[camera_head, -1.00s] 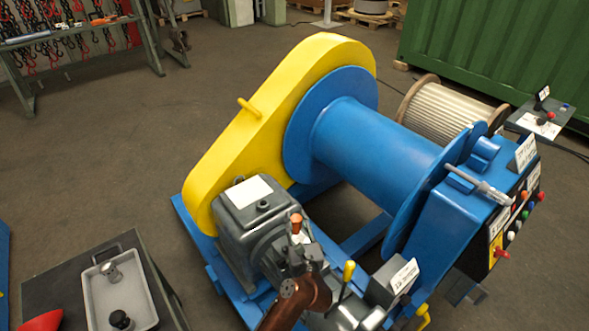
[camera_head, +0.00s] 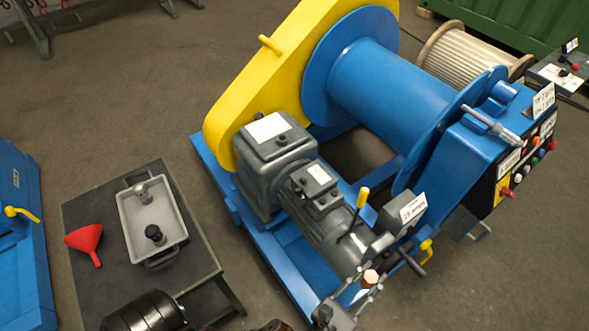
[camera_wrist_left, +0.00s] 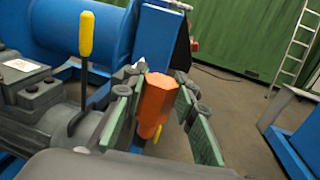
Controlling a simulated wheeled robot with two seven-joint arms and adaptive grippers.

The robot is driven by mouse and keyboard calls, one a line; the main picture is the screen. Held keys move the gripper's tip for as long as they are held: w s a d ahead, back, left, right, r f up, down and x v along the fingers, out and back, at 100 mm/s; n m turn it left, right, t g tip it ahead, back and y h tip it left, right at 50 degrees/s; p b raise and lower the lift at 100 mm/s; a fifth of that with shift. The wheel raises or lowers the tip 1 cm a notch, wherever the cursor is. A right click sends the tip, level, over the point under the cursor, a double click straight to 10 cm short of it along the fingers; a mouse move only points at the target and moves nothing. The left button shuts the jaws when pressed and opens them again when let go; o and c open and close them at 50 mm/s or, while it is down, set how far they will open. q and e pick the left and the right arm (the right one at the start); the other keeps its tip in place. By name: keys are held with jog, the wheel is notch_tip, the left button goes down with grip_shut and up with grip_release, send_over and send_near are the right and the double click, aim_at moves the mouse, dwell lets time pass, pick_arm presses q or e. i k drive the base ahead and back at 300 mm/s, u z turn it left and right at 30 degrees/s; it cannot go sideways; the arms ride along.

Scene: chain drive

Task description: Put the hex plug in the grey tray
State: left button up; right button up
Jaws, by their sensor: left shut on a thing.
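The orange hex plug (camera_wrist_left: 157,100) is between the fingers of my left gripper (camera_wrist_left: 160,112) in the left wrist view, its hexagonal head facing the camera. In the head view my left gripper (camera_head: 368,287) is low in the picture, by the end of the grey motor. The grey tray (camera_head: 171,212) lies on a dark table at the left, well away from the gripper. It holds a metal fitting (camera_head: 142,192) and a black-knobbed piece (camera_head: 155,234). My right gripper is not in view.
A red funnel (camera_head: 84,240) lies left of the tray on the dark table (camera_head: 100,280).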

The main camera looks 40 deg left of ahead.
aim_at(137, 227)
jog(key=z, duration=0.45)
jog(key=k, duration=1.4)
jog(key=u, duration=0.85)
